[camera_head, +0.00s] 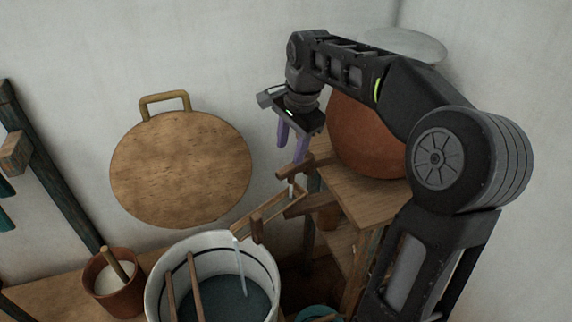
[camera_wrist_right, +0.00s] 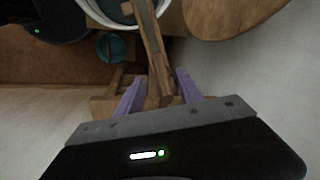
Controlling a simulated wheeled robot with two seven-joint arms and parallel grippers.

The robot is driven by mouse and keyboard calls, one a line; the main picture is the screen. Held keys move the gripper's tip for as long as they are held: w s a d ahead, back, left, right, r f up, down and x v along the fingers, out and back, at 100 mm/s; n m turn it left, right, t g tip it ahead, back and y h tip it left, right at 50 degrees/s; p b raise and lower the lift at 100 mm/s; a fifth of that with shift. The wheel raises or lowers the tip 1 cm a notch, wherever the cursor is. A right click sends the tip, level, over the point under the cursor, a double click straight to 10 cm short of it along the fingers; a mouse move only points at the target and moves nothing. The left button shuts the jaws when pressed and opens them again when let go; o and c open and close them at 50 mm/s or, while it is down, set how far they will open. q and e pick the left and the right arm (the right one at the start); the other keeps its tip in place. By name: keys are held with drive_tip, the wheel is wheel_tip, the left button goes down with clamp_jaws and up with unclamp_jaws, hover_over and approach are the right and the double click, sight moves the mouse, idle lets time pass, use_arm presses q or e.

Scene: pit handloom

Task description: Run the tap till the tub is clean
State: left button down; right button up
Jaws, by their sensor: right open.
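The white tub (camera_head: 159,275) stands at the lower middle, holding dark grey-blue water (camera_head: 232,302). Two wooden sticks rest inside it. A wooden spout (camera_head: 268,212) slopes from the stand toward the tub, and a thin stream of water (camera_head: 241,262) falls from its end into the tub. A wooden tap piece (camera_head: 304,165) is at the spout's upper end. My right gripper (camera_head: 291,152), with purple fingers, is open just above it. In the right wrist view the wooden piece (camera_wrist_right: 158,83) shows between the fingers (camera_wrist_right: 158,90); contact is unclear. My left gripper is not in view.
A clay jar (camera_head: 360,140) stands on the wooden stand (camera_head: 365,190), close behind my right arm. A round wooden board (camera_head: 180,170) hangs on the wall. A clay pot (camera_head: 121,299) with a stick stands left of the tub. A teal bowl (camera_wrist_right: 110,47) is below the stand.

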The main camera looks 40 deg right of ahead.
sight(287, 168)
drive_tip(key=f, duration=0.2)
drive_tip(key=w+f, duration=0.1)
drive_tip(key=f, duration=0.4)
drive_tip(key=shift+w+p, duration=0.15)
drive_tip(key=shift+p, duration=0.25)
clamp_jaws()
idle(1.0)
